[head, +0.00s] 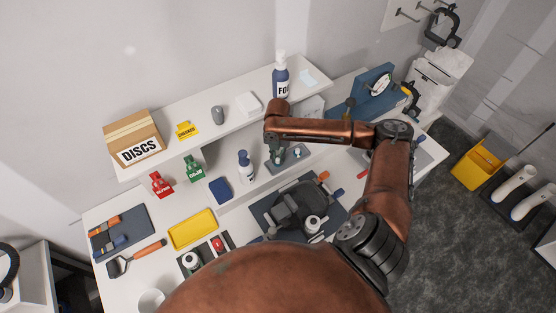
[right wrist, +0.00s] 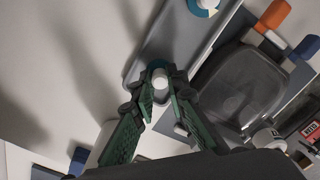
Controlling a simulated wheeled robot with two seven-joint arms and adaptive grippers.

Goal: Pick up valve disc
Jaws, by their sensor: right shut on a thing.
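My right gripper (head: 277,157) reaches down from the copper forearm onto the small grey tray (head: 292,161) under the shelf. In the right wrist view its green-padded fingers (right wrist: 160,92) are shut on a small valve disc, whose white round stem (right wrist: 160,78) shows between the fingertips. A blue rim shows around the stem, over the grey tray (right wrist: 185,45). The lower part of the disc is hidden by the fingers. A second white-and-blue disc (right wrist: 203,5) sits farther along the tray; it also shows in the head view (head: 297,153). My left gripper is not in view.
The shelf (head: 220,124) overhangs the back of the bench. A blue-labelled bottle (head: 245,166) stands left of the tray. A dark mat (head: 262,215) with a grey machine part (head: 290,207) lies in front. A blue holder (head: 365,100) is at right.

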